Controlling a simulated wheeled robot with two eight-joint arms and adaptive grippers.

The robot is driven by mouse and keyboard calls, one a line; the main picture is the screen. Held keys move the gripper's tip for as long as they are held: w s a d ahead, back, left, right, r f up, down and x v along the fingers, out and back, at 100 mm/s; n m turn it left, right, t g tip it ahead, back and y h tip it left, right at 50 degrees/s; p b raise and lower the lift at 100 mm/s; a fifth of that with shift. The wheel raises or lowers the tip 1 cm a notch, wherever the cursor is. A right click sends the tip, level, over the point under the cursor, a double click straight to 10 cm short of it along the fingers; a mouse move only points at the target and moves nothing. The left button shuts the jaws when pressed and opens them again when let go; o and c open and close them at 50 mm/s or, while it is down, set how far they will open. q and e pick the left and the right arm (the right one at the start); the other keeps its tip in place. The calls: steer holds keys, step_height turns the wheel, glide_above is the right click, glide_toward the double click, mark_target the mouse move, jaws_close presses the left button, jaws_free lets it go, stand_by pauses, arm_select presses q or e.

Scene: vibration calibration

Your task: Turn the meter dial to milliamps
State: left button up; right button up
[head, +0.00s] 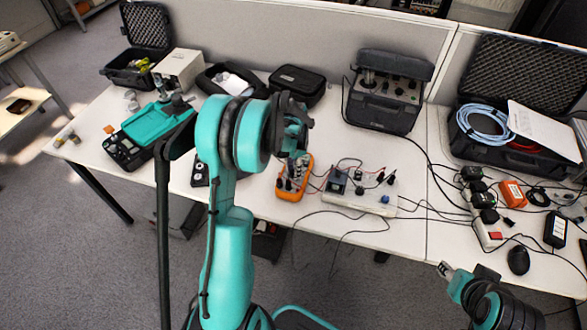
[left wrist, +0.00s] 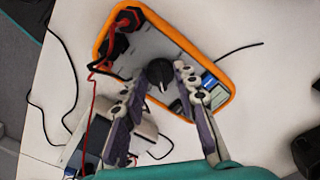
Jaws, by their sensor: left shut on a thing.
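The meter (head: 307,162) has an orange case and lies on the white table. In the left wrist view the meter (left wrist: 97,52) has a grey face with a round black dial (left wrist: 159,72) in its middle. A white line on the dial points toward the bottom of the picture. My left gripper (left wrist: 161,79) has its fingertips on both sides of the dial and is shut on it. In the head view my left gripper (head: 290,170) hides part of the meter. My right gripper (head: 446,269) is off the table's front edge, too small to read.
A white box with switches and a small screen (head: 370,194) stands right of the meter, with leads around it. Red and black plugs (left wrist: 125,20) sit in the meter's end. A black case (head: 298,84) lies behind.

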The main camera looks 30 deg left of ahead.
stand_by(0.3)
arm_select(q)
steer(key=o, duration=1.2)
steer(key=shift+c, duration=0.2)
step_height(320, 180, up, 12)
